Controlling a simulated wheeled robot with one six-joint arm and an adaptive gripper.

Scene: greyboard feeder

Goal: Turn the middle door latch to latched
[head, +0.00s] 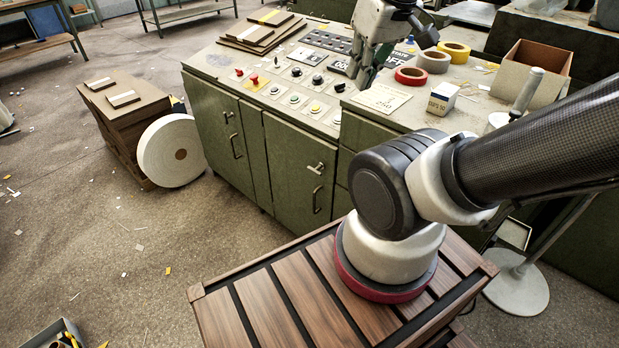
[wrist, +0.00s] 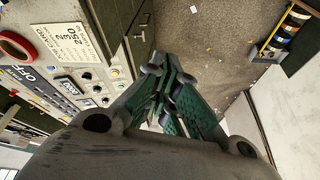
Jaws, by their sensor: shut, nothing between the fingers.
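The green cabinet (head: 262,150) has a left door and a middle door (head: 290,165), each with a small pale latch above a bar handle. The middle door latch (head: 316,168) sits near that door's right edge; its lever looks roughly crosswise, but it is too small to tell its exact state. My gripper (head: 360,78) hangs above the cabinet top, up and to the right of the latch, clear of it. In the wrist view my gripper's green fingers (wrist: 168,72) are together and empty. I cannot make out the latch in the wrist view.
The cabinet top carries buttons, a red tape roll (head: 411,75), a small box (head: 442,98) and an open carton (head: 535,70). A white roll (head: 172,152) and a cardboard stack (head: 122,110) stand left. A slatted wooden top (head: 262,305) is in front. Floor before the doors is clear.

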